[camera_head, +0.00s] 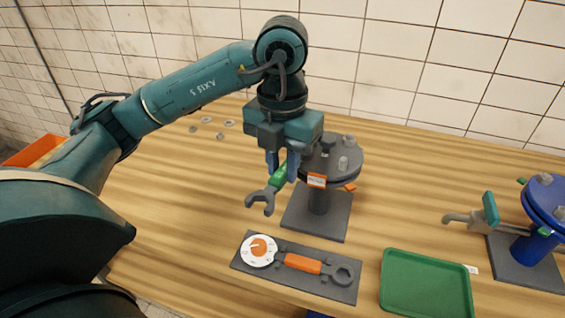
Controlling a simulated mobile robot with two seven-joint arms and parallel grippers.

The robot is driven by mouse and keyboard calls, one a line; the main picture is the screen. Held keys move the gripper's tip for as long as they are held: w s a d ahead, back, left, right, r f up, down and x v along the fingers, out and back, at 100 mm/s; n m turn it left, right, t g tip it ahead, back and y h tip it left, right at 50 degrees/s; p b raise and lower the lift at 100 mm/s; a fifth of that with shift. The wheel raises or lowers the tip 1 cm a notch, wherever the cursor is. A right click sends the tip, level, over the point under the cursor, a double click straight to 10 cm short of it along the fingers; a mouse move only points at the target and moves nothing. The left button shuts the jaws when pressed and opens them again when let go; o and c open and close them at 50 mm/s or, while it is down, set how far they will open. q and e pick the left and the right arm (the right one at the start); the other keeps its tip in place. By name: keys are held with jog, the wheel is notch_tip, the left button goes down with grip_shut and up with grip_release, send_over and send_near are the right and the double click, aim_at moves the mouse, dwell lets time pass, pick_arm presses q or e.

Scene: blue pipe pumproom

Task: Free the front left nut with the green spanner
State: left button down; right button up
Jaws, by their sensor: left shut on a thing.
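My left gripper (281,165) is shut on the green spanner (277,180), which slants down to the left with its grey open-ended jaw (261,200) in the air. The grey round flange (345,172) stands on a pedestal just right of the gripper, and the spanner's jaw is apart from it. A nut or bolt (343,164) shows on the flange's front and another (348,141) at its back right. The flange's left side is partly covered by my gripper, so I cannot make out the front left nut. My right gripper is not in view.
Loose nuts (206,120) lie at back left.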

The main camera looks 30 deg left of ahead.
pick_arm(q)
jog(key=shift+r+p, duration=1.1)
jog(key=shift+r, duration=0.4)
